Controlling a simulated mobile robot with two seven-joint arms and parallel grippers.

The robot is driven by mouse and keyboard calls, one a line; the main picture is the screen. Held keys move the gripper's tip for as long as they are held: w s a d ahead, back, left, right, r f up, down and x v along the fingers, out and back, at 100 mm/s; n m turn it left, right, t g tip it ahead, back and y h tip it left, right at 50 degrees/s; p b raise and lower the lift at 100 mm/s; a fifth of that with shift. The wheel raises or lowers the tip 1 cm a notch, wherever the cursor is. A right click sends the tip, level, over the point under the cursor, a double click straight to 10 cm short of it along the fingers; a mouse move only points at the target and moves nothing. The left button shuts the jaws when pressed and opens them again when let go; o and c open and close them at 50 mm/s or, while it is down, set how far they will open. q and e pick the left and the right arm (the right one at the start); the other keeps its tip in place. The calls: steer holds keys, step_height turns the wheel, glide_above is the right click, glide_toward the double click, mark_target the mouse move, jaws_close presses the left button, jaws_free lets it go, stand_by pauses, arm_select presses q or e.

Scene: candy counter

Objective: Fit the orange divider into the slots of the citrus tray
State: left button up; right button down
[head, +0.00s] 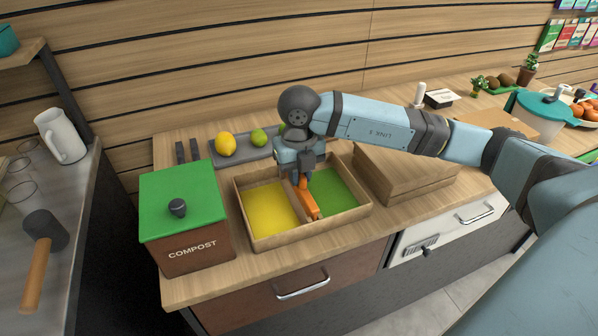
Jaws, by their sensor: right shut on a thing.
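The citrus tray (263,243) is an open wooden tray on the counter, with a yellow floor on the left and a green floor on the right. The orange divider (310,203) is over the middle of the tray, between the two coloured halves. My right gripper (303,181) is shut on the divider's upper part from above. The gripper and arm hide part of the tray's back wall. I cannot tell whether the divider sits in the slots. My left gripper is not in view.
A compost box (190,250) with a green lid stands just left of the tray. A grey tray (240,157) with a lemon (226,144) and a lime (259,137) lies behind. A flat wooden box (405,180) stands to the right. The counter's front strip is clear.

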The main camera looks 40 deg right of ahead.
arm_select(q)
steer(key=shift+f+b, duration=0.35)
steer(key=shift+b, duration=0.05)
arm_select(e)
steer(key=shift+f, duration=0.6)
steer(key=c, duration=1)
jaws_free()
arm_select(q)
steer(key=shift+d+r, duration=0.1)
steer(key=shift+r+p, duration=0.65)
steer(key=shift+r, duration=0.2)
arm_select(e)
step_height(320, 180, up, 14)
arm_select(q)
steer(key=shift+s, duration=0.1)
arm_select(e)
steer(key=shift+f, duration=0.1)
